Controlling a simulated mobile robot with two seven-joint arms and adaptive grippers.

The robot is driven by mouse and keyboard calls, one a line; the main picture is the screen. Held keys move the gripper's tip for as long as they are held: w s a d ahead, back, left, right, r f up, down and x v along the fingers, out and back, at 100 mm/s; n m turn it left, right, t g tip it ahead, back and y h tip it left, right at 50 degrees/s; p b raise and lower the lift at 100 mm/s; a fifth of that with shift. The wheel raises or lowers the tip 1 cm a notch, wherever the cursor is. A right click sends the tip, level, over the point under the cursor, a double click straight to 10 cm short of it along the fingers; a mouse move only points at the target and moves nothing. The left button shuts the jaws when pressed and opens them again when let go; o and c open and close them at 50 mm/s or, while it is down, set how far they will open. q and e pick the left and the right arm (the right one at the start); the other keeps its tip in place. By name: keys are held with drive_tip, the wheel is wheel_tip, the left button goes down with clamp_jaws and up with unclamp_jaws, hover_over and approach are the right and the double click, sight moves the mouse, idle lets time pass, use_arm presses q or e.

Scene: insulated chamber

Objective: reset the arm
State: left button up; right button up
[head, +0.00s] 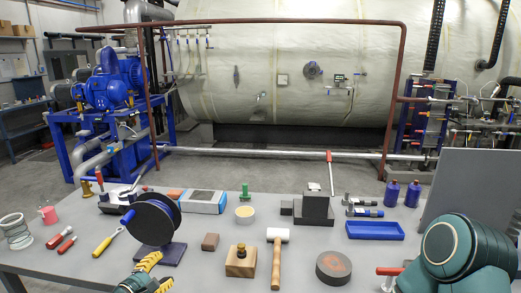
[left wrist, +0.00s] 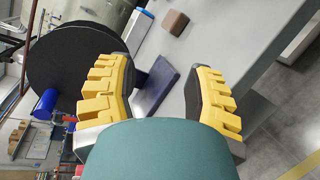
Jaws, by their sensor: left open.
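My left gripper (head: 158,270) is at the bottom edge of the head view, just in front of the black spool (head: 152,222). Its yellow-padded fingers stand wide apart in the left wrist view (left wrist: 162,82), with nothing between them. The spool's dark disc (left wrist: 70,68) is beside the left finger in that view, and its dark base plate (left wrist: 156,86) shows beyond the gap. My right arm (head: 452,250) is folded at the lower right of the head view. Its gripper is not in view.
The grey table (head: 210,270) holds a mallet (head: 278,255), a wooden block (head: 241,261), a brown block (head: 210,242), a dark round disc (head: 333,267) and a blue tray (head: 375,230). A grey panel (head: 470,190) stands at the right. Bare tabletop lies between the items.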

use_arm(q)
drive_tip(key=s+d+f+m+g+h, duration=0.1)
drive_tip(key=s+d+f+m+g, duration=0.35)
drive_tip(key=d+f, duration=0.35)
drive_tip(key=s+d+f+m+g+h, duration=0.1)
drive_tip(key=s+d+f+m+g, duration=0.35)
drive_tip(key=d, duration=0.55)
drive_tip(key=s+f+m+g+y, duration=0.1)
drive_tip(key=s+f+m+g, duration=0.1)
drive_tip(key=s+f+m, duration=0.2)
drive_tip(key=s+f+m+g+y, duration=0.2)
drive_tip(key=s+f+m, duration=0.2)
drive_tip(key=s, duration=0.6)
drive_tip(key=shift+f+m+y, duration=0.3)
drive_tip(key=shift+f, duration=0.05)
